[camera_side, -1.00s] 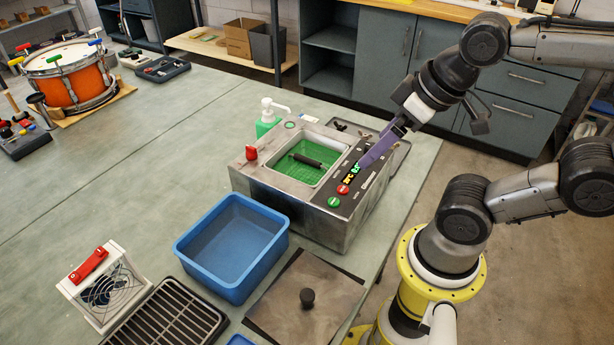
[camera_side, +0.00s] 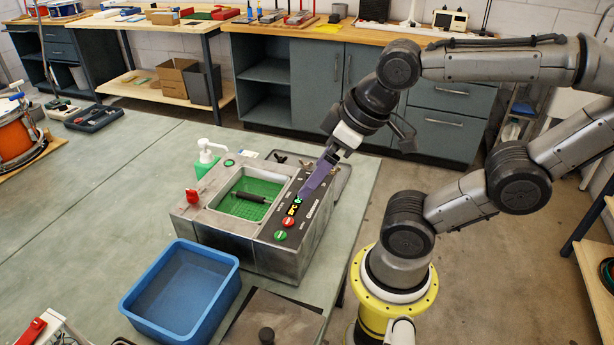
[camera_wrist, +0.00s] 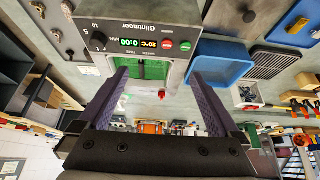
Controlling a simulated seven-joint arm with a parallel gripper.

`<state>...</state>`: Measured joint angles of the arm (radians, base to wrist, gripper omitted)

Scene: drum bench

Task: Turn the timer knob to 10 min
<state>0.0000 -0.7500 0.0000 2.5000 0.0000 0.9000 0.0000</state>
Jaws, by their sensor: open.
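The steel bath machine (camera_side: 225,228) stands on the bench with a dark control panel (camera_side: 303,218). The panel also shows upside down in the wrist view (camera_wrist: 142,18), with a lit display (camera_wrist: 131,42) that seems to read 20°C and 0:00. A black knob (camera_wrist: 99,38) sits beside the display, near printed 5 and 10 marks; its pointer is too small to read. My gripper (camera_wrist: 158,76) is open, its two purple fingers well apart with nothing seen between them. In the side view my gripper (camera_side: 304,189) is at the panel, covering part of it; contact cannot be told.
A green basin (camera_side: 235,208) holds a black-handled basket. Red and green buttons (camera_side: 284,228) sit at the panel's near end. A red knob (camera_side: 191,196) and a soap bottle (camera_side: 206,157) are at the left. A blue tub (camera_side: 183,290) stands in front.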

